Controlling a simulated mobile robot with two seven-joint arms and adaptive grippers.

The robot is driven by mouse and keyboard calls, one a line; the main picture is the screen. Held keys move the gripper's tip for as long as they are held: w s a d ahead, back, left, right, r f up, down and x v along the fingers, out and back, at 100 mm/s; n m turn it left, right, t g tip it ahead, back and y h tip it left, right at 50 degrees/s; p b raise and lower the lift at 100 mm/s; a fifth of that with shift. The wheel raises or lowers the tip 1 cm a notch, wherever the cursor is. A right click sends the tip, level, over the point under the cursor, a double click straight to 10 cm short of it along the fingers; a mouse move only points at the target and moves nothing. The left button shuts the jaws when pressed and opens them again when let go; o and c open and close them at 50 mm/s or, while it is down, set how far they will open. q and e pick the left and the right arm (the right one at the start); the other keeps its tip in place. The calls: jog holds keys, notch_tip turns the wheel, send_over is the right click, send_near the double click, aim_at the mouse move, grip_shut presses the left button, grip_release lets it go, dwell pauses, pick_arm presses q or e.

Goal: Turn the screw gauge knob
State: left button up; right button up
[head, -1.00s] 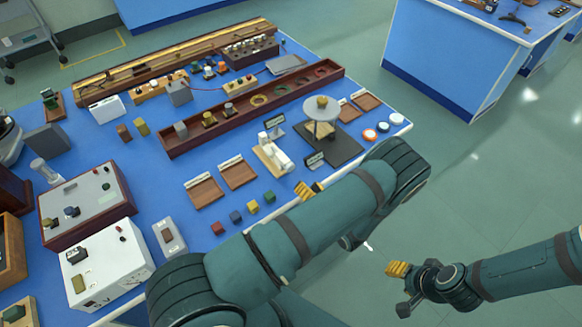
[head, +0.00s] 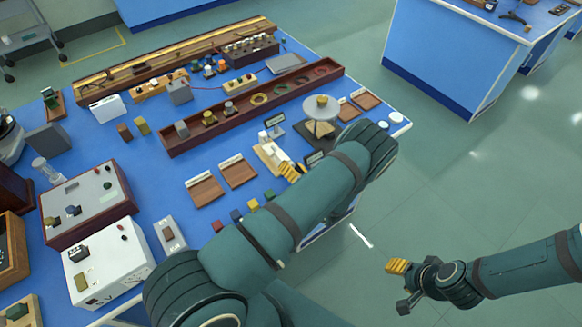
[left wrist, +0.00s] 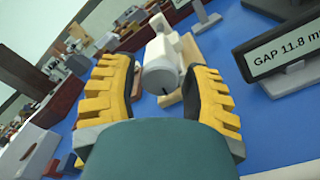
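The screw gauge (head: 266,157) is a cream-white instrument near the front right of the blue table. The fingers are open, one on each side of the knob, with slight gaps showing. In the head view the left gripper (head: 291,171) is at the gauge's near end, partly hidden by my arm. A dark display (left wrist: 290,60) beside the gauge reads "GAP 11.8", its end cut off. My right gripper (head: 400,285) hangs off the table.
Wooden trays (head: 206,191) and small coloured cubes (head: 237,215) lie left of the gauge. A round platform on a stand (head: 321,108) is behind it to the right. A long dark-red rack (head: 245,107) runs further back. Floor is clear at right.

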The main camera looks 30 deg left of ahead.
pick_arm(q)
grip_shut()
